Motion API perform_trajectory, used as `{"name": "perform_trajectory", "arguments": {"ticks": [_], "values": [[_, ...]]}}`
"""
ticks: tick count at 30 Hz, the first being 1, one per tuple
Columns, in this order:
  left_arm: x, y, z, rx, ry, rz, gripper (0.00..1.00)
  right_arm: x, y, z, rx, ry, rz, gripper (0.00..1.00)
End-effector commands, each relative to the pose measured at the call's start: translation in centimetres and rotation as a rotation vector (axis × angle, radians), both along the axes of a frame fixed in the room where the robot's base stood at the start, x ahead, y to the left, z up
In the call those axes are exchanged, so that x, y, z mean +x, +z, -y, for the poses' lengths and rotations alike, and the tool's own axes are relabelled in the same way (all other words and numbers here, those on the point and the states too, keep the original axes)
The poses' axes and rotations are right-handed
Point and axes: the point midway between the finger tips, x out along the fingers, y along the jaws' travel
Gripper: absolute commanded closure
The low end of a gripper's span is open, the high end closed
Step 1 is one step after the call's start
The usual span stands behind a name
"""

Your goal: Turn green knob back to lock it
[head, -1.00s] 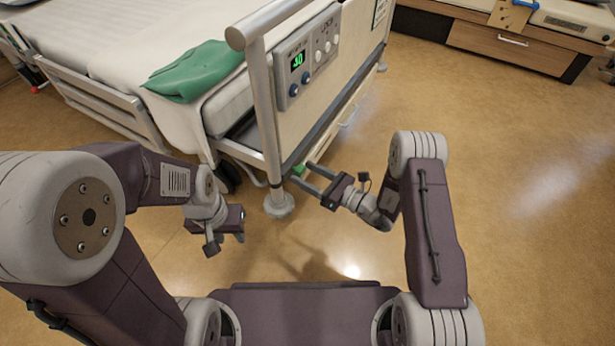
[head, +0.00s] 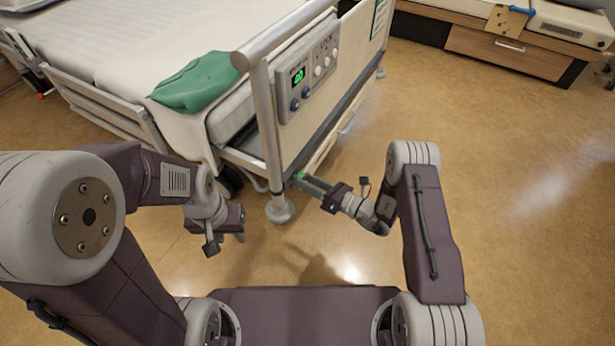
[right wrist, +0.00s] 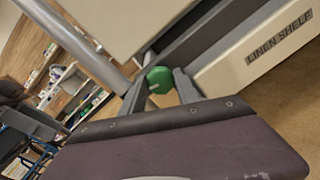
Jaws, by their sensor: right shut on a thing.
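The green knob (head: 299,175) is small and sits low at the foot end of the bed, beside the bed post. It also shows in the right wrist view (right wrist: 160,79), with a pale mark on its face. My right gripper (head: 305,181) is shut on the knob, with one finger on each side of it. The fingers hide part of the knob in the head view. My left gripper (head: 240,234) hangs over the floor to the left of the bed post, apart from the knob. I cannot make out its finger gap.
The bed's control panel (head: 309,73) with a green display is above the knob. A drawer marked LINEN SHELF (right wrist: 262,55) is beside the knob. A green cloth (head: 196,83) lies on the bed. A wooden cabinet (head: 505,50) stands at the back right. Floor on the right is clear.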

Motion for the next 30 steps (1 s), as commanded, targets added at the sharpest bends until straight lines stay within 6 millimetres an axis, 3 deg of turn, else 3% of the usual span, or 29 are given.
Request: {"name": "perform_trajectory", "arguments": {"ticks": [1, 12, 30], "values": [[0.0, 1.1, 0.0, 0.000, 0.000, 0.000, 0.64, 0.0, 0.5, 0.0, 0.021, -0.001, -0.040, 1.00], [0.0, 4.0, 0.0, 0.000, 0.000, 0.000, 0.64, 0.1, 0.3, 0.1, 0.196, 0.000, -0.344, 1.00], [0.0, 6.2, 0.0, 0.000, 0.000, 0.000, 0.64, 0.2, 0.0, 0.2, 0.475, -0.001, -0.824, 1.00]]}}
